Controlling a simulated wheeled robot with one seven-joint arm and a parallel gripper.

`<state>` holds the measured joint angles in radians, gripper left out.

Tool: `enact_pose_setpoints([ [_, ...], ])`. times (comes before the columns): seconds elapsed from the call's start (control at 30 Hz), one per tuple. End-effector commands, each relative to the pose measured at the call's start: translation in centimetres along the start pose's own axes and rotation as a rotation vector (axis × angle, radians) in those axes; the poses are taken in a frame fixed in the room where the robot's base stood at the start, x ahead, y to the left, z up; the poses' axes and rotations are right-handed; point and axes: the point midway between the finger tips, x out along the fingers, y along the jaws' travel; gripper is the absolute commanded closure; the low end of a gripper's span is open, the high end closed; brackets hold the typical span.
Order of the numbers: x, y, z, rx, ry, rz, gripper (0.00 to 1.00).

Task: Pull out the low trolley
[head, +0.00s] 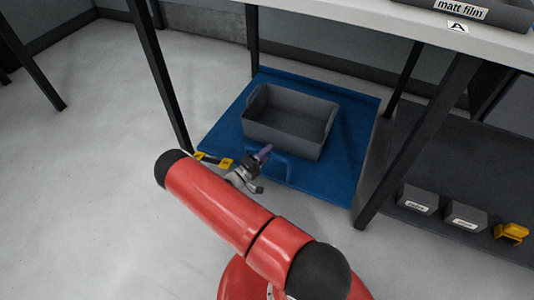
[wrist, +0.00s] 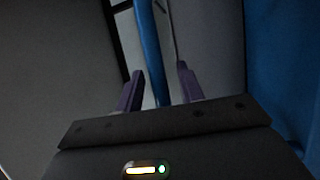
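The low trolley (head: 218,133) is a flat blue platform under the table, with a raised blue handle (head: 290,163) at its front edge. A grey open bin (head: 285,144) stands on it. My gripper (head: 266,151) is at the left part of the handle. In the wrist view the two purple fingers (wrist: 158,90) stand apart, with a blue bar (wrist: 151,50) running between them. The bar looks clear of the left finger; contact with the right finger is hard to tell. The lower part of the bar is hidden behind the gripper body.
Black table legs (head: 160,75) stand left and right (head: 420,135) of the trolley. A dark lower shelf (head: 460,160) at the right holds small grey boxes (head: 418,198) and a yellow item (head: 511,233). The pale floor (head: 90,180) at left is clear.

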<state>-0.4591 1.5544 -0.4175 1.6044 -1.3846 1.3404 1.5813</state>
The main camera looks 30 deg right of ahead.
Motion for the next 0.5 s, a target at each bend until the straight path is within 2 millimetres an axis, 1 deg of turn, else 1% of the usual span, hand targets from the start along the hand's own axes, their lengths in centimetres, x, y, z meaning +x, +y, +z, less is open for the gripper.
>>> enact_pose_setpoints([
  [0.17, 0.02, 0.00, -0.01, 0.000, 0.000, 0.000, 0.62],
  [0.27, 0.01, 0.01, -0.01, 0.000, 0.000, 0.000, 0.73],
  [0.47, 0.00, 0.01, 0.00, 0.000, -0.001, 0.000, 0.99],
  [0.5, 0.00, 0.00, 0.00, 0.000, -0.001, 0.000, 1.00],
])
